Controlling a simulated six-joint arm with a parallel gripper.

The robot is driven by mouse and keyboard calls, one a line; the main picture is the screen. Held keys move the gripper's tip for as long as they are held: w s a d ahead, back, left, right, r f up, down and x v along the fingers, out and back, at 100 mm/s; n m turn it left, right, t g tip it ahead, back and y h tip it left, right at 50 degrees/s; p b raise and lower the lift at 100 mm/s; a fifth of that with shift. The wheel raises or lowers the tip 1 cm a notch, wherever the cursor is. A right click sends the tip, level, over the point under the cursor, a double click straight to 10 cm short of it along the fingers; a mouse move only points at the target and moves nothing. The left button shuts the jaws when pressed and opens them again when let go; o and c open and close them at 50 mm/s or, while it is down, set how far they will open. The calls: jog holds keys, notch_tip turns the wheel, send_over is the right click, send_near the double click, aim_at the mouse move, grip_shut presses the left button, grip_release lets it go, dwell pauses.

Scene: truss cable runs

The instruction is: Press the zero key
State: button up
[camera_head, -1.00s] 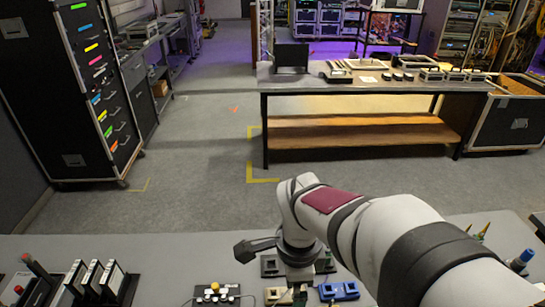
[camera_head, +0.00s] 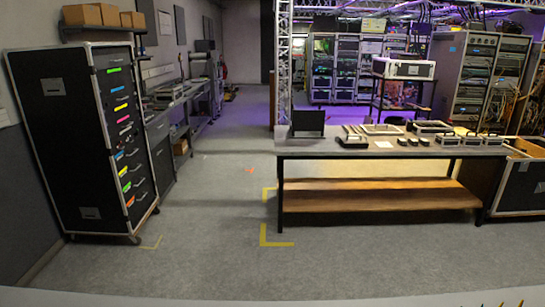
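No zero key or keypad can be made out in the head view. My gripper and arm are out of the picture. Only a thin strip of the near worktop (camera_head: 270,300) shows along the bottom edge, and what lies on it is cut off below the frame.
Tips of small pointed things (camera_head: 487,304) poke up at the bottom right. A far bench (camera_head: 380,151) carries several devices. A black drawer case (camera_head: 85,140) stands at the left, and equipment racks (camera_head: 475,75) stand at the back right. The grey floor (camera_head: 215,225) between is clear.

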grip_shut()
dwell(0.4)
dwell(1.3)
